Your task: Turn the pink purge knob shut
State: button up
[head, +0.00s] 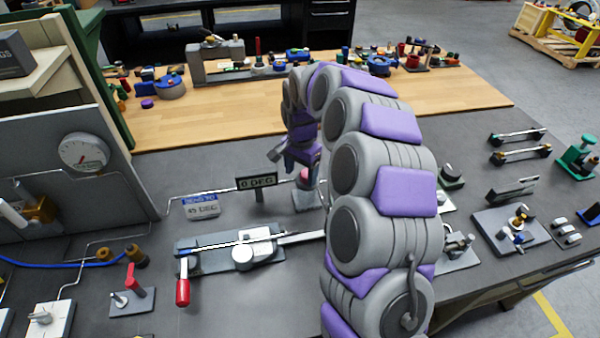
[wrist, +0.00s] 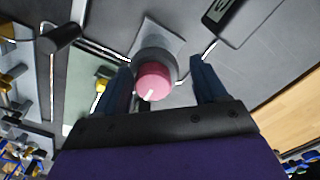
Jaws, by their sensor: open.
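The pink knob (wrist: 153,80) sits on a dark round collar on a square grey base plate (wrist: 160,40). A white pointer mark shows on its face in the wrist view. In the head view the knob (head: 305,174) is partly hidden behind my gripper (head: 292,163). In the wrist view my gripper (wrist: 160,85) is open, its two dark blue fingers on either side of the knob with gaps showing. I cannot tell whether the fingertips reach down to the knob's height.
A "0 DEG" sign (head: 256,183) stands left of the knob. A grey linkage with a red-handled lever (head: 182,290) lies in front. A pressure gauge (head: 84,152) is on the left panel. Fittings and valves crowd the bench right of my arm.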

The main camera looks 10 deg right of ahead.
jog(key=d, duration=0.3)
jog(key=shift+d, duration=0.1)
jog(key=shift+c, duration=0.8)
jog(key=shift+a, duration=1.1)
jog(key=c, duration=0.4)
jog(key=shift+a, duration=0.1)
jog(key=shift+c, duration=1)
jog(key=shift+d, duration=0.45)
jog(key=c, duration=0.3)
jog(key=shift+a, duration=0.1)
